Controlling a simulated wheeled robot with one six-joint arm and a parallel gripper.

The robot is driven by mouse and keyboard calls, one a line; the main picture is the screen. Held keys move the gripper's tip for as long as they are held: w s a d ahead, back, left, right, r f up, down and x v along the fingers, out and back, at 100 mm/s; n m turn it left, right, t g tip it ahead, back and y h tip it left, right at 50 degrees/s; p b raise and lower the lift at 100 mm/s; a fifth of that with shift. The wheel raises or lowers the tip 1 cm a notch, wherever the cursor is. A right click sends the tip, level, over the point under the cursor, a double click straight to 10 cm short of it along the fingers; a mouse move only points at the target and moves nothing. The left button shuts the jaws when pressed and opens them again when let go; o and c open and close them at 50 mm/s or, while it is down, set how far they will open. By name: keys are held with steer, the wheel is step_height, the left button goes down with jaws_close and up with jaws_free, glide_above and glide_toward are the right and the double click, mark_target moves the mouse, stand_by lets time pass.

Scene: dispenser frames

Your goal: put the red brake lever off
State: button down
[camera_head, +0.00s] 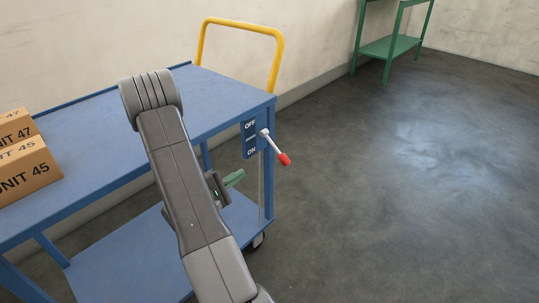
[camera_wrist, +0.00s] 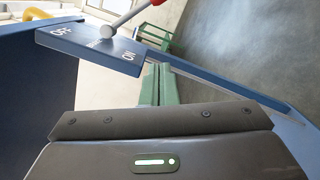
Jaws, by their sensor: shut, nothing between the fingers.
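The red brake lever is a grey metal arm with a red knob (camera_head: 285,159), mounted beside a blue plate (camera_head: 250,139) on the end of a blue cart. The plate reads OFF at the top and ON at the bottom. The lever slants down and outward, toward the ON end. In the wrist view the lever (camera_wrist: 122,20) leans toward the ON side of the plate (camera_wrist: 90,46), with its knob cut by the top edge. My gripper (camera_head: 235,178) has green fingers, shut and empty, below and left of the knob. The fingers (camera_wrist: 158,92) show below the plate in the wrist view, apart from the lever.
The blue cart (camera_head: 222,94) has a yellow handle (camera_head: 243,27) and a lower shelf. Cardboard boxes (camera_head: 28,168) sit on its top at left. A green table (camera_head: 388,46) stands at the back right by the wall. The floor right of the lever is clear.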

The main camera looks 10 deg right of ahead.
mark_target(275, 148)
stand_by(0.3)
steer(key=w+d+r+b, duration=0.2)
steer(key=d, duration=0.9)
steer(key=shift+w+r, duration=0.15)
steer(key=shift+w, duration=0.25)
steer(key=shift+r+n, duration=0.1)
steer(key=shift+n, duration=0.2)
